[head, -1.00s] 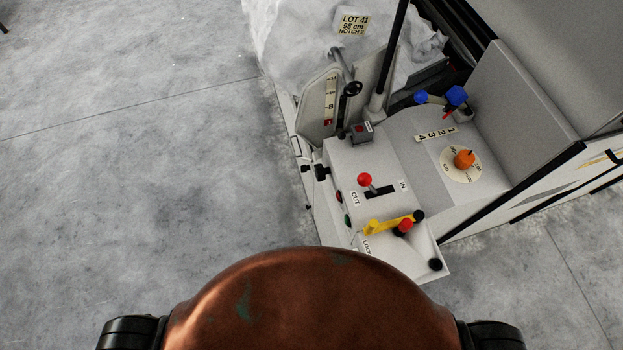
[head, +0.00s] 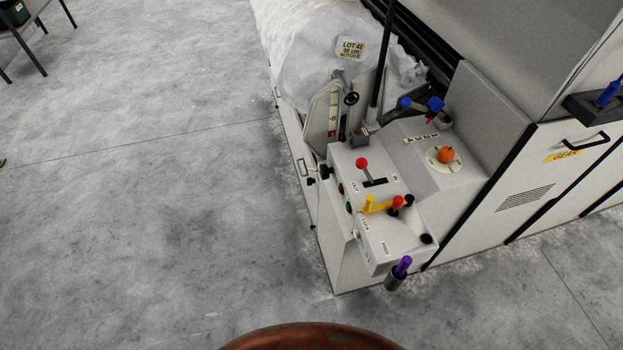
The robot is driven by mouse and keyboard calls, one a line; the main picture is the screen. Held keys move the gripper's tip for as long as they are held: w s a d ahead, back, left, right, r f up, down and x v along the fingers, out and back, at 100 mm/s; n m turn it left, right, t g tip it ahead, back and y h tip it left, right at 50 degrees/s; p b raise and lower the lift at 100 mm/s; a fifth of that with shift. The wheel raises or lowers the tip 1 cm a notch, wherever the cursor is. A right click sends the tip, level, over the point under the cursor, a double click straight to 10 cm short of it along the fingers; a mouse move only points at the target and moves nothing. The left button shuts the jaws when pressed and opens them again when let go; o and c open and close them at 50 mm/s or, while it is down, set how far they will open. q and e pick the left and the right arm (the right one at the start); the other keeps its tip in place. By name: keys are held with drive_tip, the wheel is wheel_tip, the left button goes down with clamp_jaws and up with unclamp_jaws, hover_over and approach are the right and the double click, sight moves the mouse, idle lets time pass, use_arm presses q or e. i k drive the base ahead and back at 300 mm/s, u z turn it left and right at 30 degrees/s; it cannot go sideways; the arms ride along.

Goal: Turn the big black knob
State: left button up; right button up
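Several black knobs show on the grey control box (head: 350,215) of the machine. One black knob (head: 325,172) sticks out of the box's left side, with a smaller black knob (head: 311,181) beside it. Another black knob (head: 426,239) sits at the box's front right corner. A black handwheel (head: 351,98) stands behind the box near the scale. I cannot tell for certain which is the big black knob. Neither of my grippers is in view, and nothing touches the knobs.
The box also carries a red-ball lever (head: 361,163), a yellow handle (head: 369,204), an orange knob (head: 446,155) and blue-ended levers (head: 435,103). A purple handle (head: 403,264) stands in a holder at the front. The concrete floor (head: 150,220) to the left is clear.

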sight(324, 171)
drive_tip(key=u, duration=1.45)
drive_tip(key=i, duration=2.3)
drive_tip(key=z, duration=2.3)
